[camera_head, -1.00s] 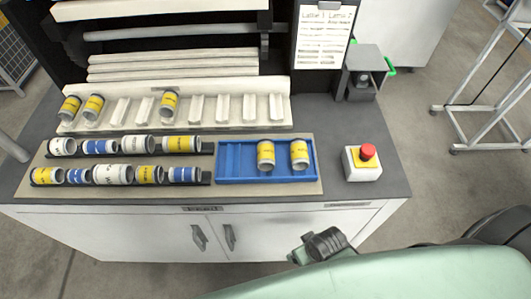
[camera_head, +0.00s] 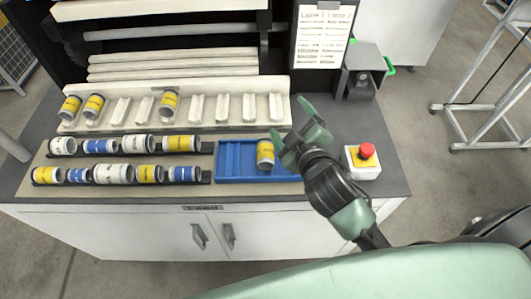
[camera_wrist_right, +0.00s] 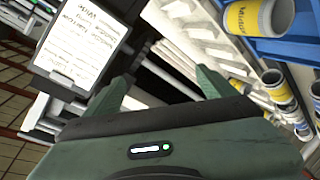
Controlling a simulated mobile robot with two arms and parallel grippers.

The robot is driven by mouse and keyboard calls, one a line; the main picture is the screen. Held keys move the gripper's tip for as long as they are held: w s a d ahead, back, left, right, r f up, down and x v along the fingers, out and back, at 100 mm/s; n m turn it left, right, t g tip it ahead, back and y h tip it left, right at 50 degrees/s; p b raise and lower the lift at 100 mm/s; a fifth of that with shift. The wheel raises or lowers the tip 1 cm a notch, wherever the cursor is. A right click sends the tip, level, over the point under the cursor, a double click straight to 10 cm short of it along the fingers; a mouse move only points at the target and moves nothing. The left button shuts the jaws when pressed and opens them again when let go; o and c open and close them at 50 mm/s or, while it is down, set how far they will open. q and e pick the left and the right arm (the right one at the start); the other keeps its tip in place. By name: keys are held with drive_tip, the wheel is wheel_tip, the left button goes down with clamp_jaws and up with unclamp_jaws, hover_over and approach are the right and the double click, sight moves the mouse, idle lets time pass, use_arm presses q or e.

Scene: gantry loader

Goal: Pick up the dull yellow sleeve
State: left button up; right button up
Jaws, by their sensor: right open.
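Several yellow-banded sleeves are in the head view; I cannot tell which is the dull yellow one. One sleeve (camera_head: 265,154) stands in the blue tray (camera_head: 228,178). The tray's right part is hidden behind my right gripper (camera_head: 290,117), which is open above it with nothing seen between its fingers. Other yellow sleeves are on the white rack, one (camera_head: 169,103) at its middle and two (camera_head: 94,106) at its left. In the right wrist view my open fingers (camera_wrist_right: 160,86) show, with a yellow-banded sleeve (camera_wrist_right: 250,17) at upper right. My left gripper is not in view.
Two dark racks hold a back row with a long yellow sleeve (camera_head: 181,144) and a front row with a blue sleeve (camera_head: 184,174). A red button box (camera_head: 363,172) stands right of the tray. A label sheet (camera_head: 321,38) hangs behind. Several white rack slots (camera_head: 222,106) are empty.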

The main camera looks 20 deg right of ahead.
drive_tip(key=w+a+r+n+t+y, duration=0.45)
drive_tip(key=a+r+n, duration=0.3)
drive_tip(key=r, duration=0.35)
drive_tip(key=s+a+r+n+g+y, duration=0.2)
drive_tip(key=a+r+n+g+y, duration=0.15)
drive_tip(key=a+n+y, duration=0.65)
drive_tip(key=s+a+f+n+g+y, duration=0.35)
drive_tip(key=n+g, duration=0.45)
drive_tip(key=n, duration=0.7)
drive_tip(key=n+g+h, duration=0.7)
drive_tip(key=n+h, duration=0.3)
drive_tip(key=h, duration=0.3)
hover_over(267, 149)
drive_tip(key=s+d, duration=0.1)
drive_tip(key=d, duration=0.2)
wheel_tip(267, 149, down, 18)
drive_tip(key=shift+a, duration=0.1)
drive_tip(key=p+x, duration=0.1)
drive_tip(key=x, duration=0.1)
drive_tip(key=p+x, duration=0.1)
drive_tip(key=x, duration=0.1)
drive_tip(key=p+x, duration=0.1)
drive_tip(key=x, duration=0.1)
drive_tip(key=shift+w+a+p, duration=0.25)
drive_tip(key=shift+a+p, duration=0.05)
drive_tip(key=shift+a, duration=0.15)
drive_tip(key=shift+a+f, duration=0.1)
drive_tip(key=shift+f, duration=0.4)
